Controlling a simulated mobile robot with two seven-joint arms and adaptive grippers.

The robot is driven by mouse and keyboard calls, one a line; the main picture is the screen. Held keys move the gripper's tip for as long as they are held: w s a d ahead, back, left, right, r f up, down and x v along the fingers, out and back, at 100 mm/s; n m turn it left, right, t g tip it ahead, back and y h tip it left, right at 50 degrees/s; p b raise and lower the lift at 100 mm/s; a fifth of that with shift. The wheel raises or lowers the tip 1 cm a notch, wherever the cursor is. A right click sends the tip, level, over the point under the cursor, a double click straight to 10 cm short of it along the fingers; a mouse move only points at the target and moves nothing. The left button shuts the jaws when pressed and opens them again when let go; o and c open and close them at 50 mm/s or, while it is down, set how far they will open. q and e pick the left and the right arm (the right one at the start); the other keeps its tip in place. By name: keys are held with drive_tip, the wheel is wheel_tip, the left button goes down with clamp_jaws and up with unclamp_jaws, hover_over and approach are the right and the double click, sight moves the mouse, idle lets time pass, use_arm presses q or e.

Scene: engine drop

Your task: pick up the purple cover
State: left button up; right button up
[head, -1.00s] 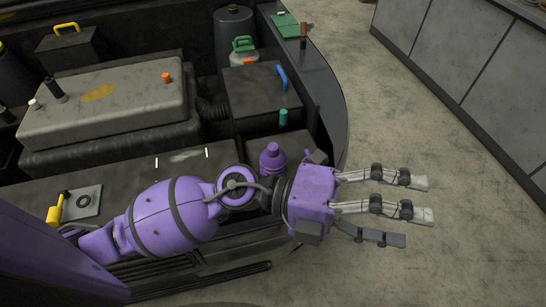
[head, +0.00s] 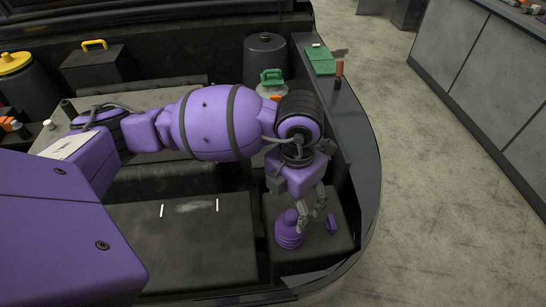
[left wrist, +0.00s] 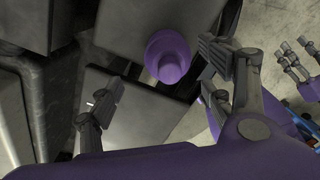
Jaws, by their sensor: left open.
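The purple cover (head: 289,232) is a round, stepped cap standing upright on a dark box at the right end of the engine bay. In the left wrist view the purple cover (left wrist: 168,56) shows beyond the fingers, in the gap between them. My left gripper (head: 312,212) points down just above and to the right of the cover, with its fingers spread and nothing in them. Its fingers also show in the left wrist view (left wrist: 165,85). Grey fingers of what looks like my right gripper (left wrist: 296,58) show at the right edge there; their opening is unclear.
A small purple piece (head: 332,224) sits right of the cover. The dark curved bay rim (head: 368,190) runs along the right, with a green item (head: 320,60) on it. A dark canister (head: 265,55) and a green-handled container (head: 271,86) stand behind. Floor beyond the rim is clear.

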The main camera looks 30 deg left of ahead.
sight(290, 219)
use_arm(q)
drive_tip(key=shift+s+d+f, duration=0.1)
drive_tip(key=shift+s+f, duration=0.05)
drive_tip(key=shift+f, duration=0.35)
drive_tip(key=shift+s+d+f, duration=0.1)
drive_tip(key=shift+f, duration=0.35)
wheel_tip(290, 219, down, 4)
drive_tip(key=shift+s+f, duration=0.1)
drive_tip(key=shift+f, duration=0.3)
drive_tip(key=c, duration=1)
drive_tip(key=shift+c, duration=1)
use_arm(e)
drive_tip(key=shift+s+d, duration=0.25)
drive_tip(key=shift+s, duration=0.35)
